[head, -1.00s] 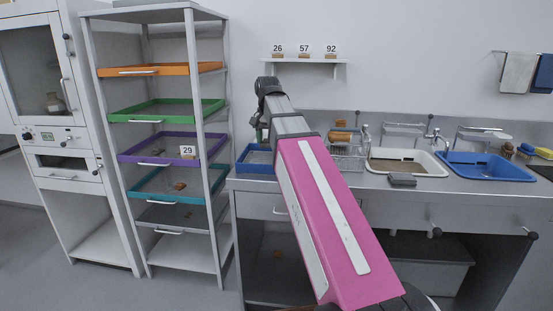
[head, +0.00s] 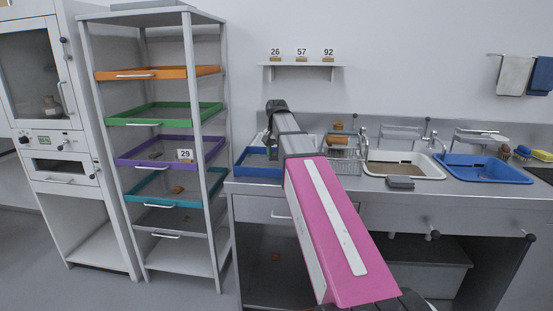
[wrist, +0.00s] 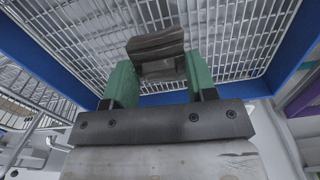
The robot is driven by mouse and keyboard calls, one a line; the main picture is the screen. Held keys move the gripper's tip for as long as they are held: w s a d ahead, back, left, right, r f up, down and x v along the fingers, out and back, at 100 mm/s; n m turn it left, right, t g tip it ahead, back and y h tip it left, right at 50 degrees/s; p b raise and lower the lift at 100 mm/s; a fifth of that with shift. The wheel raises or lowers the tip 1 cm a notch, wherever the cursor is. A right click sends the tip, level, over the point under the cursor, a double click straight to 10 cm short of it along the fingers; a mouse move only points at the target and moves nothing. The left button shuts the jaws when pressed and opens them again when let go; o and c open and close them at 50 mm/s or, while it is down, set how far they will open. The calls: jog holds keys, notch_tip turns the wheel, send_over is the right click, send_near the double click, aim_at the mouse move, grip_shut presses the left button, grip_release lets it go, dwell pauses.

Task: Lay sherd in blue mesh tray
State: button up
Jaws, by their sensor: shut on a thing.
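The blue mesh tray (head: 243,169) stands on the left end of the metal counter, partly hidden behind my arm. In the wrist view its blue wall (wrist: 60,55) and pale wire mesh floor (wrist: 230,35) fill most of the picture. My gripper (wrist: 155,75), with green fingers, is shut on a dark grey-brown sherd (wrist: 157,46). The sherd sticks out past the fingertips, over the mesh. I cannot tell whether it touches the mesh. In the head view the gripper and sherd are hidden behind my arm.
A wire rack (head: 343,160) with brown pieces stands right of the tray, then a white basin (head: 403,163) and a blue basin (head: 485,168). A grey block (head: 400,182) lies on the counter. A shelf unit (head: 198,110) with coloured trays stands close on the left.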

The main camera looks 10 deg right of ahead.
aim_at(276, 153)
jog(key=shift+f, duration=1.2)
jog(key=shift+f, duration=0.1)
jog(key=o, duration=0.9)
jog(key=shift+o, duration=0.2)
notch_tip(276, 153, up, 11)
jog(key=shift+r, duration=0.15)
jog(key=shift+s+r, duration=0.1)
jog(key=shift+r, duration=0.35)
